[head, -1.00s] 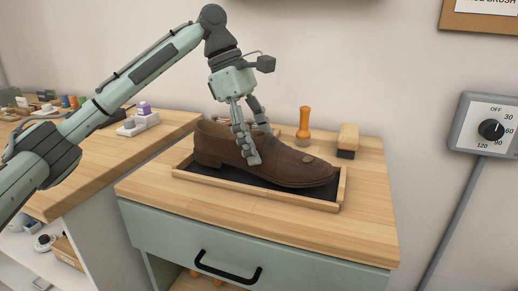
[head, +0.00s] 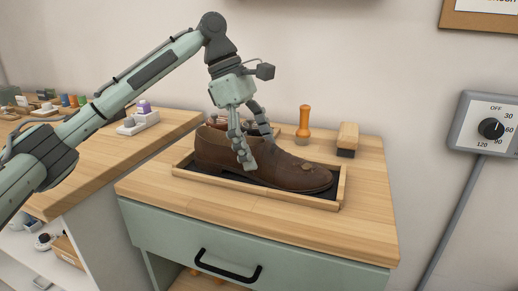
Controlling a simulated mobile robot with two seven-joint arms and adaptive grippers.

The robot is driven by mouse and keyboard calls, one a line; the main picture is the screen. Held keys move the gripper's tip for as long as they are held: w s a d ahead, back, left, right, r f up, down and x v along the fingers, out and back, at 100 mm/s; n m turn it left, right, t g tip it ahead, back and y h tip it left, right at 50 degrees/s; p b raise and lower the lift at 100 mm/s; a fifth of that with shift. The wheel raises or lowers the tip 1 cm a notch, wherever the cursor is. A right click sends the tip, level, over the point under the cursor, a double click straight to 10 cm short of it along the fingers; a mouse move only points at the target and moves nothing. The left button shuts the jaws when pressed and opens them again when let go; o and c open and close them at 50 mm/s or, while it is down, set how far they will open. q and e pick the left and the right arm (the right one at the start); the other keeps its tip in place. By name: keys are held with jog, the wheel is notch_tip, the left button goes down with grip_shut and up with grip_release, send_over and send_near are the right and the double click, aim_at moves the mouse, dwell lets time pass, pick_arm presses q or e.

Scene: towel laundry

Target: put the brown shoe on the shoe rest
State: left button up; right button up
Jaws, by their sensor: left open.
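The brown shoe (head: 294,172) sits upright on a shallow wooden-framed tray with a dark mat, which looks like the shoe rest (head: 341,188). Its toe points right and its heel is at the left. My left gripper (head: 258,152) is at the middle of the shoe, with one finger against or close to the near side and the other over the far side. The jaws are open; whether the fingers touch the shoe I cannot tell. The far side of the shoe is hidden. My right gripper is not in view.
An orange-handled tool (head: 304,122) and a wooden brush (head: 347,140) stand behind the tray. The wooden cabinet top (head: 370,210) is clear in front and at right. A second counter (head: 85,175) with small items is at left. A dial box (head: 488,128) hangs on the wall.

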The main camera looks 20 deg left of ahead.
pick_arm(q)
jog(key=v, duration=1.2)
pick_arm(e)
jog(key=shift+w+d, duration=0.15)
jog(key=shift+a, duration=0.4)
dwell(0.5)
